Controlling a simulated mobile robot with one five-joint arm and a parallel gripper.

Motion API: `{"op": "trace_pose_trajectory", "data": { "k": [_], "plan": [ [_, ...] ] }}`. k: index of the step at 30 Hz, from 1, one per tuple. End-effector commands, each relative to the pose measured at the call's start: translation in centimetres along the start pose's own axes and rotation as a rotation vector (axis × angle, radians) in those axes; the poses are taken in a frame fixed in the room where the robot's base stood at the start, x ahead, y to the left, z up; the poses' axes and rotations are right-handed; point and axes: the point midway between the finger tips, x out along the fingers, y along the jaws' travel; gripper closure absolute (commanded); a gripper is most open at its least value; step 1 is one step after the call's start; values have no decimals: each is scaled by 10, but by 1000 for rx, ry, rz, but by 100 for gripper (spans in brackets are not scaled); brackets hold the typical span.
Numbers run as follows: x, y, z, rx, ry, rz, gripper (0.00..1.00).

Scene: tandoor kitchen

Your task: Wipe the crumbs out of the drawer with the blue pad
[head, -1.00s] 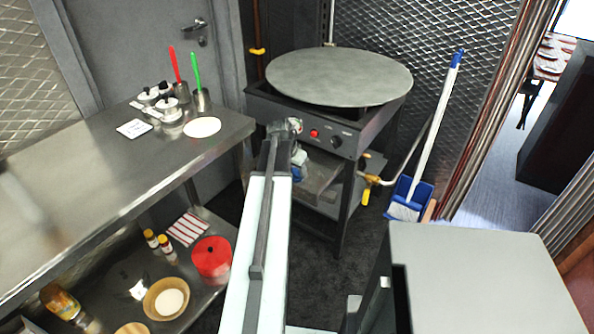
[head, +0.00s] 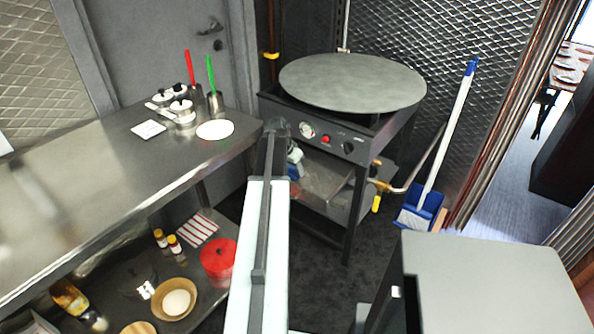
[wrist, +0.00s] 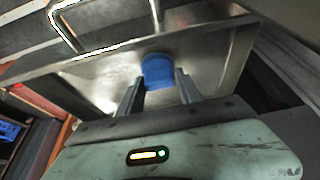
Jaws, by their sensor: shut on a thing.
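My gripper (wrist: 160,88) is shut on the blue pad (wrist: 158,70), which sits between the fingertips in the wrist view. A shiny metal surface, apparently the drawer (wrist: 215,68), lies behind and around the pad. I cannot tell whether the pad touches it. In the head view the drawer (head: 325,182) shows under the round griddle, and a bit of blue pad (head: 294,171) shows beside the end of my arm. My arm hides part of the drawer's left side. I cannot make out any crumbs.
The griddle stand (head: 345,150) has legs and knobs close to my arm. A steel counter (head: 110,175) runs along the left. A grey-topped cabinet (head: 485,280) stands at the front right. A blue dustpan (head: 418,208) and a broom lean at the right. Dark floor is free between.

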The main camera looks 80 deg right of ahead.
Motion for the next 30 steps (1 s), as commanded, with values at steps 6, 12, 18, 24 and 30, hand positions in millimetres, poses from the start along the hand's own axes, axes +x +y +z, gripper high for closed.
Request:
{"op": "trace_pose_trajectory", "data": {
  "k": [6, 12, 18, 24, 30],
  "plan": [
    [-4, 1, -2, 0, 0, 1, 90],
    [-26, 1, -11, 0, 1, 1, 90],
    [-47, 1, -20, 0, 1, 1, 90],
    [-58, 1, -24, 0, 1, 1, 90],
    [-56, 1, -23, 0, 1, 1, 90]
  ]
}}
